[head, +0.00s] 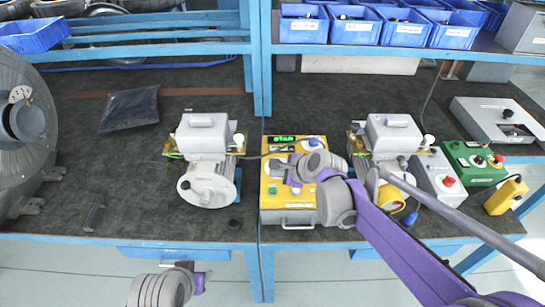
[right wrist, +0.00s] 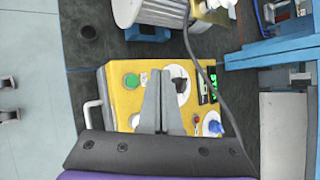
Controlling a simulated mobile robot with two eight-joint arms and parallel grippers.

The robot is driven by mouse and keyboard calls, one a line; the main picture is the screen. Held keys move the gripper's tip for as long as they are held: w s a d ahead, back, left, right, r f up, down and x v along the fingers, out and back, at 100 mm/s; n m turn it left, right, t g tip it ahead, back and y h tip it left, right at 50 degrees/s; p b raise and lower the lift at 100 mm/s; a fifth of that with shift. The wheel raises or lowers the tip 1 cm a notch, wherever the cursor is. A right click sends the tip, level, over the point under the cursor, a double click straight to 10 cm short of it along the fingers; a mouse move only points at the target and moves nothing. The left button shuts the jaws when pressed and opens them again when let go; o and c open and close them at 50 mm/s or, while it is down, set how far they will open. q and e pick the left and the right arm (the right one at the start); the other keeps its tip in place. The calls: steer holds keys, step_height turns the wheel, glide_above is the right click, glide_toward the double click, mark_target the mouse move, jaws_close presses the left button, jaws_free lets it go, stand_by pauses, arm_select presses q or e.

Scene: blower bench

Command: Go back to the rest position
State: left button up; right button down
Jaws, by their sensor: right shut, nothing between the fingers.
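My right gripper (head: 283,165) is above the yellow control box (head: 272,207), its arm reaching in from the lower right. In the right wrist view its two grey fingers (right wrist: 159,78) are together and empty, over the face of the yellow box (right wrist: 118,80). Whether the fingertips touch the box cannot be told. A green button, a dark knob on a white disc, a blue knob and a green-lit display show around the fingers. In the head view only a grey and purple part of my left arm (head: 165,287) shows at the bottom edge; its fingers are out of sight.
White-topped blower units (head: 208,190) and (head: 393,135) stand either side of the yellow box. A green box (head: 472,165) and a yellow pendant (head: 505,196) are at right. A large grey housing (head: 25,150) stands at left. Blue bins (head: 355,28) line the shelf.

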steer(key=shift+s, duration=0.1)
steer(key=s+d+f+n+h, duration=0.1)
steer(key=s+d+n+h, duration=0.1)
steer(key=s+d+n, duration=0.3)
steer(key=s+d+f+n+h, duration=0.2)
steer(key=s+d+n, duration=0.4)
steer(key=s, duration=0.7)
steer(key=s+d+f+n+g+h, duration=0.1)
steer(key=s+d+n+h, duration=0.1)
steer(key=s+d+n, duration=0.3)
steer(key=s+n, duration=0.2)
steer(key=s, duration=0.2)
steer(key=shift+s+d+f+n, duration=0.25)
steer(key=shift+d+f+n, duration=0.05)
steer(key=shift+d+f, duration=0.1)
stand_by(0.7)
